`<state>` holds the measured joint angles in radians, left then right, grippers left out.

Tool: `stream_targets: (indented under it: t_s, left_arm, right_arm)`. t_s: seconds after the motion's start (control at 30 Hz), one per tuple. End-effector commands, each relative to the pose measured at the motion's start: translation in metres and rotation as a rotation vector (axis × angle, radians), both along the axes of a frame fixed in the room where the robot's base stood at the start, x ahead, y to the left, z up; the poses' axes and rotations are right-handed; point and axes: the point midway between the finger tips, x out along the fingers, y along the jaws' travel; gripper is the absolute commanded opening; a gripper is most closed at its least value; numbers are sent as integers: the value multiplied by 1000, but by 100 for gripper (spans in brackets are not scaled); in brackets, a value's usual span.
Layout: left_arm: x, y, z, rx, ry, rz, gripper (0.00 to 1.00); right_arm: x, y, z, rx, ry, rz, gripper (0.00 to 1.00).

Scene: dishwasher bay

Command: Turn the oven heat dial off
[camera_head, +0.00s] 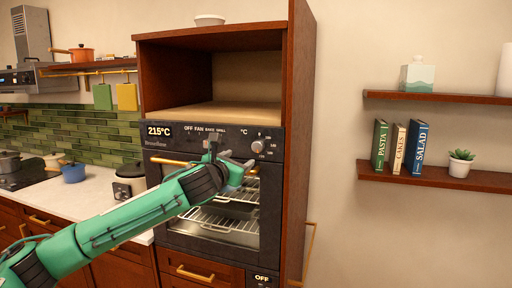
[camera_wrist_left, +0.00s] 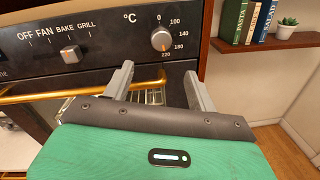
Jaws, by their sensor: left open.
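The oven heat dial (camera_head: 257,146) is a round silver knob at the right of the black oven panel. In the left wrist view the heat dial (camera_wrist_left: 161,40) has a scale from 0 to 220, with an orange mark at its lower side near 220. The oven display (camera_head: 159,131) reads 215°C. My left gripper (camera_head: 226,160) is in front of the oven, below and left of the dial. Its two grey fingers (camera_wrist_left: 158,76) are apart and empty, with the dial just beyond and above the gap, not touched. My right gripper is not in view.
The mode knob (camera_wrist_left: 71,54) sits left of the dial, under the OFF, FAN, BAKE, GRILL marks. A brass oven handle (camera_wrist_left: 60,92) runs below the panel. Oven racks (camera_head: 222,222) show below. The wooden cabinet side (camera_head: 299,150) stands close right of the dial.

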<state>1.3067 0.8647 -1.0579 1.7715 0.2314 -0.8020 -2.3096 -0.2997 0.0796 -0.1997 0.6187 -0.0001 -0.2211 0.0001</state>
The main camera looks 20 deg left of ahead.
Motion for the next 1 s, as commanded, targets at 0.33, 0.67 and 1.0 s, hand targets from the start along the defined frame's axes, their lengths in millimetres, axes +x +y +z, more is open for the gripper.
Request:
stream_targets:
  t_s: [0.33, 0.67, 1.0]
  left_arm:
    - [60, -7, 3, -3, 2, -1, 58]
    - [103, -11, 2, -3, 1, -1, 58]
    - [116, -13, 0, -2, -1, -1, 58]
  right_arm:
    - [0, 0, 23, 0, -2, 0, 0]
    - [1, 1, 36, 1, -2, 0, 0]
    - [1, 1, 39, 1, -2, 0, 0]
